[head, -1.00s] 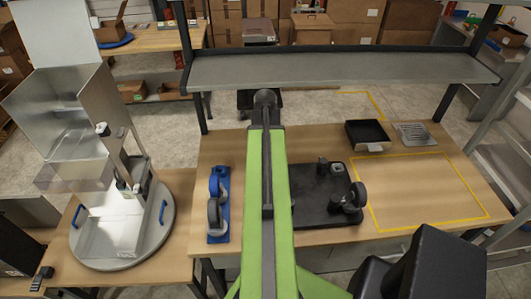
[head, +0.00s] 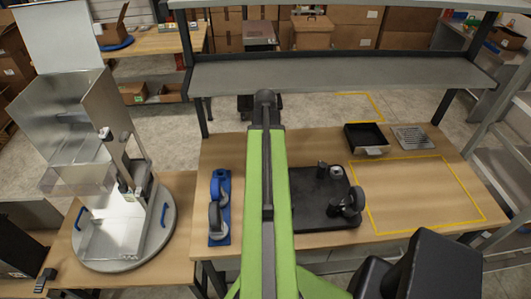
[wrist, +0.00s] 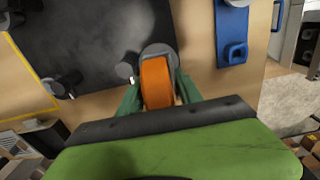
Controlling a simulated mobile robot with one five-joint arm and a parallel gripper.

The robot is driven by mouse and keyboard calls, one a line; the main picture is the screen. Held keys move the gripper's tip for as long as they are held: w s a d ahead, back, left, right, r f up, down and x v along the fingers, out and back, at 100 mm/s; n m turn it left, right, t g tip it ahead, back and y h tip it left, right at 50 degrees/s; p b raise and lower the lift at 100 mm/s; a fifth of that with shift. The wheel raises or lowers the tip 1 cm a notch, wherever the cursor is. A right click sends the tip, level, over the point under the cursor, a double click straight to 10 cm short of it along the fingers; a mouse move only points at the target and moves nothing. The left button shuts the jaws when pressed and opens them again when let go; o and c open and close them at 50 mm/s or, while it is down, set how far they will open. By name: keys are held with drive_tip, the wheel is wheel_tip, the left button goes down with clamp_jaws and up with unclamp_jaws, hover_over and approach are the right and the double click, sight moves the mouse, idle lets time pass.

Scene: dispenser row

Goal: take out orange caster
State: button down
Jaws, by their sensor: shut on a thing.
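In the wrist view an orange caster (wrist: 156,82) with a grey mount sits between the green fingers of my gripper (wrist: 159,93), which is shut on it. The caster overlaps the edge of a black tray (wrist: 85,45); I cannot tell whether it touches the tray or hangs above it. In the head view my green arm hides the caster and the fingers. The black tray (head: 318,212) lies on the wooden bench right of my arm, with a dark-wheeled caster (head: 351,203) at its right side.
A blue piece with grey wheels (head: 219,228) lies left of my arm. A small black bin (head: 367,139) and a grey grate (head: 412,138) stand at the back right. A yellow-outlined area (head: 425,195) is bare. A metal dispenser (head: 75,125) stands on the left turntable.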

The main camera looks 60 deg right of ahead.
drive_tip(key=shift+r+p, duration=2.15)
drive_tip(key=shift+r, duration=0.2)
drive_tip(key=shift+r, duration=0.1)
